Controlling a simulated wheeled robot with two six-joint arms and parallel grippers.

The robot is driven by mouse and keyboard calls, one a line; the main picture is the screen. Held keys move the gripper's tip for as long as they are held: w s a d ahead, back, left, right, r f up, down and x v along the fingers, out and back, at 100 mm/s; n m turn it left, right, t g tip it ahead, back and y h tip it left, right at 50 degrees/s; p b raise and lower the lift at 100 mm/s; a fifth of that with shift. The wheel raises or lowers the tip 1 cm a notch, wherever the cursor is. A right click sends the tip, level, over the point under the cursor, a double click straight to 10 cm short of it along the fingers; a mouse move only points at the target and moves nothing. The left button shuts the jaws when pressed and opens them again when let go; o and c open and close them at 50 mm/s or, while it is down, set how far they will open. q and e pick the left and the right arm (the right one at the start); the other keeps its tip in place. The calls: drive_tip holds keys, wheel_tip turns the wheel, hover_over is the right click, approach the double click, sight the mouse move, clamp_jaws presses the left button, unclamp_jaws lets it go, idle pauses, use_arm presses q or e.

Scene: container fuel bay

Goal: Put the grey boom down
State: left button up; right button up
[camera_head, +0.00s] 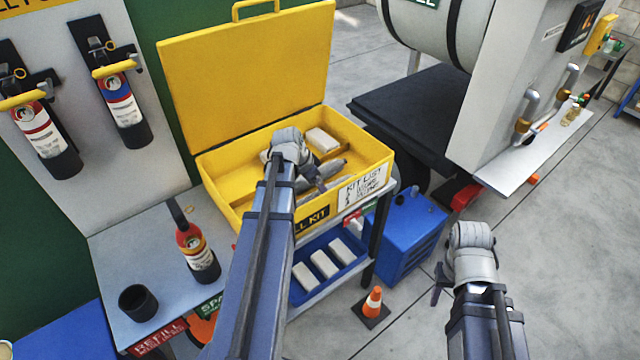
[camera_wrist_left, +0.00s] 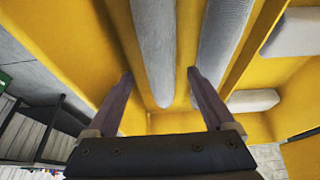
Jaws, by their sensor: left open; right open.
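The open yellow spill kit box (camera_head: 228,205) stands on the bench with its lid raised. My left gripper (camera_head: 322,182) reaches into it and partly hides its contents. In the left wrist view my left gripper (camera_wrist_left: 160,80) is open, and one grey boom (camera_wrist_left: 155,45) shows between its fingers, lying in the box. A second grey boom (camera_wrist_left: 222,40) lies beside it, past a yellow divider and near the right finger. In the head view a grey boom (camera_head: 333,169) shows partly by the gripper. My right gripper (camera_head: 440,284) is open and empty, above the floor at right.
White pads lie in the box (camera_head: 321,139) and in a blue tray (camera_head: 350,273) below. A red bottle (camera_head: 196,250) and black cup (camera_head: 138,302) stand on the bench at left. A blue cabinet (camera_head: 408,240) and orange cone (camera_head: 373,301) stand on the floor.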

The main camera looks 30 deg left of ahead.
use_arm(q)
drive_tip(key=p+v, duration=0.6)
drive_tip(key=v, duration=0.2)
drive_tip(key=shift+f, duration=0.1)
